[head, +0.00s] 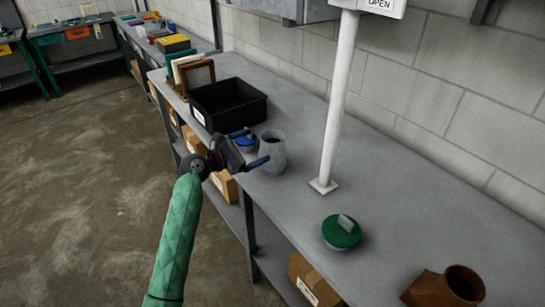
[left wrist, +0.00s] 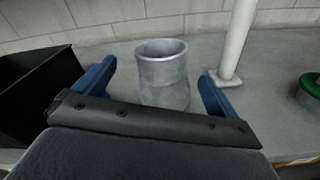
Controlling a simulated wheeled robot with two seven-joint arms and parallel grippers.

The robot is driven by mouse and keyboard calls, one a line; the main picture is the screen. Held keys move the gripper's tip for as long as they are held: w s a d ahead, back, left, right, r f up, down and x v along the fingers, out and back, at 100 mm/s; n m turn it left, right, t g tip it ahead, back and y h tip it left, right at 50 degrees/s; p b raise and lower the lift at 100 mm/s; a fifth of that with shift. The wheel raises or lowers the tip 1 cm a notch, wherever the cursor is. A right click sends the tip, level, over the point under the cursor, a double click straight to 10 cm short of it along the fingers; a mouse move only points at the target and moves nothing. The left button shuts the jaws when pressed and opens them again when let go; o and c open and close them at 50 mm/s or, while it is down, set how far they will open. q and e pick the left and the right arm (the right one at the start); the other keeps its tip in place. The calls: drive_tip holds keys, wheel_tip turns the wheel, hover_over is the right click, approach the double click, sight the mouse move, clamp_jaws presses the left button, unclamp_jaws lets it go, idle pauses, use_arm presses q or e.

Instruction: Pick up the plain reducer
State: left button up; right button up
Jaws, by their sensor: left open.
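The plain reducer looks to be the grey galvanized metal piece (head: 274,152) with an open round top, standing upright on the grey bench. In the left wrist view the reducer (left wrist: 164,78) stands just beyond and between the blue fingers. My left gripper (head: 250,148) is open and empty, at the reducer's left side near the bench's front edge. The gripper's blue fingers (left wrist: 157,72) spread wider than the reducer, and the gripper body hides its lower part. I cannot tell whether any finger touches it. My right gripper is not in view.
A black bin (head: 228,103) stands left of the reducer, with a blue-topped piece (head: 243,142) between, partly hidden. A white post (head: 338,100) rises to the right. Beyond it are a green-topped piece (head: 341,232) and a brown pipe fitting (head: 446,289). Bench between is clear.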

sight(262, 141)
use_arm(q)
drive_tip(key=n, duration=0.3)
drive_tip(key=shift+w+a+r+n+t, duration=0.15)
drive_tip(key=shift+w+r+n+t, duration=0.05)
drive_tip(key=shift+r+n+t, duration=0.1)
drive_tip(key=shift+w+d+r, duration=0.1)
drive_tip(key=shift+w+d, duration=0.1)
drive_tip(key=shift+d, duration=0.05)
drive_tip(key=shift+p+x, duration=0.55)
drive_tip(key=shift+x, duration=0.55)
drive_tip(key=d+p, duration=0.1)
drive_tip(key=w+d+p, duration=0.1)
drive_tip(key=d, duration=0.1)
drive_tip(key=shift+w+d+r, duration=0.1)
drive_tip(key=shift+w+d, duration=0.1)
drive_tip(key=shift+x, duration=0.75)
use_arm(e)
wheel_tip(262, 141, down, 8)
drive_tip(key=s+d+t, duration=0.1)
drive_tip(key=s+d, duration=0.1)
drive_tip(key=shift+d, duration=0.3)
use_arm(q)
drive_tip(key=shift+c, duration=0.5)
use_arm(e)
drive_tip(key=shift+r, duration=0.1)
use_arm(q)
drive_tip(key=c, duration=1.4)
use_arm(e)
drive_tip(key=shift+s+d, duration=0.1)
